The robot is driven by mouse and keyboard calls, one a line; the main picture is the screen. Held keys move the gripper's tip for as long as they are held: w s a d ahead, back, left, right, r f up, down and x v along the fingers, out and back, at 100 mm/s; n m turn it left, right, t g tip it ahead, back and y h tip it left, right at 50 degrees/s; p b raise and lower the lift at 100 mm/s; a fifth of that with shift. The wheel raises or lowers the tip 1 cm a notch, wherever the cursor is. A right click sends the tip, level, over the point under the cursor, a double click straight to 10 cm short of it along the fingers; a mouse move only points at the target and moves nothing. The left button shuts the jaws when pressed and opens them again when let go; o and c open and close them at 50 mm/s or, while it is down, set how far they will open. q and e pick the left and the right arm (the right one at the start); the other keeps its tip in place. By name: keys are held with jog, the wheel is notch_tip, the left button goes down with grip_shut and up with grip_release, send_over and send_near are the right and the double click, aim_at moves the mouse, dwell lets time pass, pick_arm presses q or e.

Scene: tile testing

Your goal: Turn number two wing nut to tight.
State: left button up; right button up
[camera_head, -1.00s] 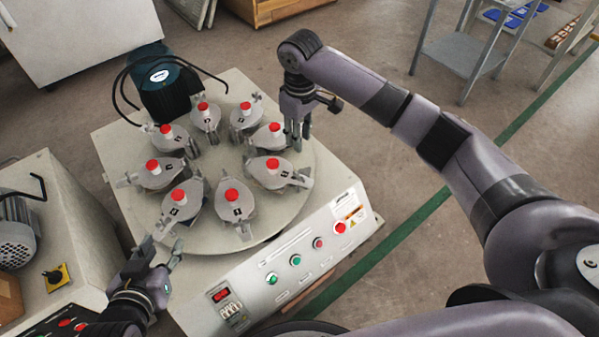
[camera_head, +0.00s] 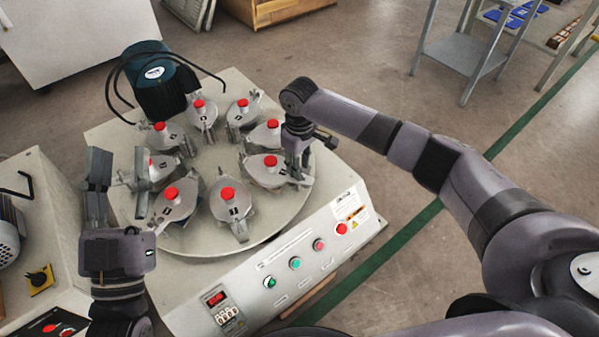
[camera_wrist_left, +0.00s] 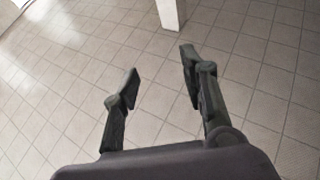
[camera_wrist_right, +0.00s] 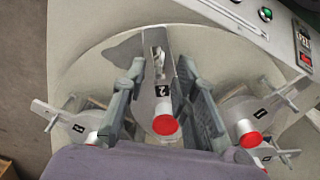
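The number two jar (camera_wrist_right: 162,78) is grey with a red knob and a "2" label. In the head view it is the jar (camera_head: 268,172) at the right of the ring. Its wing nut (camera_wrist_right: 157,62) appears to be on the jar's outer end, between the fingers. My right gripper (camera_wrist_right: 161,68) points down over that end, one finger on each side with gaps; contact is unclear. It also shows in the head view (camera_head: 299,172). My left gripper (camera_head: 120,172) is raised at the left, open and empty; the left wrist view shows its spread fingers (camera_wrist_left: 155,88) over floor.
Several similar jars (camera_head: 228,195) ring the round turntable (camera_head: 205,240). Jar one (camera_wrist_right: 250,125) sits close beside the right fingers, another jar (camera_wrist_right: 85,120) on the other side. A dark motor (camera_head: 158,82) with cables stands behind. Buttons line the front panel (camera_head: 318,245).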

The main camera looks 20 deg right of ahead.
jog(key=shift+f+b, duration=0.3)
jog(key=shift+f, duration=0.85)
pick_arm(q)
jog(key=s+r+t, duration=0.2)
jog(key=r, duration=0.1)
jog(key=shift+s+a+r+h, duration=0.15)
jog(key=shift+s+h, duration=0.15)
pick_arm(e)
grip_shut()
pick_arm(q)
jog(key=shift+h, duration=0.3)
